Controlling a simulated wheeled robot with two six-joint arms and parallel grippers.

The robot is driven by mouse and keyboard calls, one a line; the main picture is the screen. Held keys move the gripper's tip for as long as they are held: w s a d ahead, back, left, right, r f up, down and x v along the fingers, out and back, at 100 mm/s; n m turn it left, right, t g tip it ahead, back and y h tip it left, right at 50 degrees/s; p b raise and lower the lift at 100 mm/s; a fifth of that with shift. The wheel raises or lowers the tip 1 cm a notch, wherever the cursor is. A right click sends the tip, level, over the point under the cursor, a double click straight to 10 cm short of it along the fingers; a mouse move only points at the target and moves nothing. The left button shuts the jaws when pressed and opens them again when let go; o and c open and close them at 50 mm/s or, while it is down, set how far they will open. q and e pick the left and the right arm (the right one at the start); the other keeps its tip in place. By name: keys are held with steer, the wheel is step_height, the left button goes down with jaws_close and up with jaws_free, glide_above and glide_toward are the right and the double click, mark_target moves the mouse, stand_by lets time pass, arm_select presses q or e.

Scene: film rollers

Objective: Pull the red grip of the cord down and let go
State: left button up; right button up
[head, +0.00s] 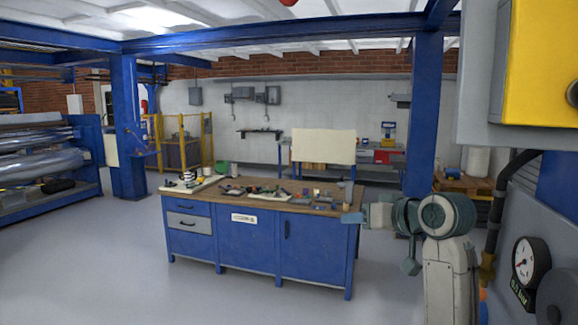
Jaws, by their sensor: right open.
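My right gripper (353,217) points left at the lower right, in front of the workbench's right end. It is open, far below the red thing and apart from it, and I see nothing held in it. My left gripper is not in view.
A blue workbench (248,250) with tools on its top stands in the middle. A yellow box (540,60) juts in at the upper right, above a pressure gauge (529,262). A blue upright beam (424,120) stands behind my right arm. The floor at left is clear.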

steer(key=s+a+r+n+t+y, duration=0.1)
steer(key=s+a+r+n+y, duration=0.15)
steer(key=r, duration=1.15)
steer(key=s+a+r+n+y, duration=0.1)
steer(key=s+a+r, duration=0.15)
steer(key=r, duration=1.05)
steer(key=s+a+r+n+g+y, duration=0.1)
steer(key=s+a+r+n+y, duration=0.1)
steer(key=s+r, duration=0.55)
steer(key=s+a+r+n+y, duration=0.15)
steer(key=s+r, duration=0.35)
steer(key=r, duration=0.5)
steer(key=p, duration=0.6)
glide_above(289, 5)
steer(key=shift+s+d+r, duration=0.15)
steer(key=shift+s+d, duration=0.3)
steer(key=shift+w+a, duration=0.45)
steer(key=shift+w, duration=0.05)
steer(key=shift+f, duration=0.2)
steer(key=shift+c, duration=0.4)
jaws_close()
